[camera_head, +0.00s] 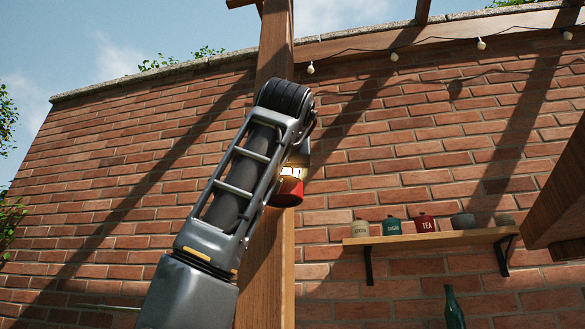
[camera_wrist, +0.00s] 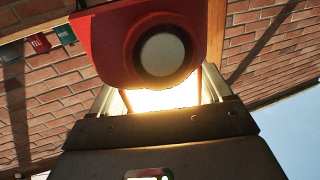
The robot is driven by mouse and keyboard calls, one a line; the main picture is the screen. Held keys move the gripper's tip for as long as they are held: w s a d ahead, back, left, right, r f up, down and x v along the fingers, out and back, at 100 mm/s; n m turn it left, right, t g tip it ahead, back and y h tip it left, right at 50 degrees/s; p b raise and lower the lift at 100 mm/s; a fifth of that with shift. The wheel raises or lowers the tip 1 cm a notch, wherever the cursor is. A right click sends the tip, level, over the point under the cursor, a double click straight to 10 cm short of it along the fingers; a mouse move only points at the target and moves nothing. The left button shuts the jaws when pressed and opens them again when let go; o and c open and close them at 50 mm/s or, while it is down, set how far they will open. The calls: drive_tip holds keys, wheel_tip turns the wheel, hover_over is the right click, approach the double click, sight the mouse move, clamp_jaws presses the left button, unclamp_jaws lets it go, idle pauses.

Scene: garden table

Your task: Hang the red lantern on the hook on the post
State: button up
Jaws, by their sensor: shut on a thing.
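The red lantern (camera_head: 287,192) shows in the head view beside the wooden post (camera_head: 276,50), partly behind my arm, its lit part glowing above the red base. In the wrist view the lantern's red base (camera_wrist: 98,45) with a pale round disc fills the top middle, bright light just below it. My gripper (camera_wrist: 160,98) is shut on the lantern; its fingers show at both sides of the glow. In the head view the fingers are hidden by my arm. I cannot make out the hook in either view. Whether the lantern touches the post is unclear.
A brick wall (camera_head: 130,150) stands behind the post. A wall shelf (camera_head: 430,240) with several tins and pots is at right, a green bottle (camera_head: 453,308) below it. String lights (camera_head: 394,57) hang along the top beam. A dark wooden piece (camera_head: 560,195) juts in at far right.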

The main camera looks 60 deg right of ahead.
drive_tip(key=w+a+f, duration=0.2)
drive_tip(key=w, duration=0.3)
drive_tip(key=shift+w, duration=0.25)
idle(0.5)
drive_tip(key=shift+f, duration=0.1)
drive_tip(key=o, duration=1.3)
drive_tip(key=shift+b+v, duration=1.3)
drive_tip(key=shift+v, duration=2.6)
drive_tip(key=shift+a, duration=0.1)
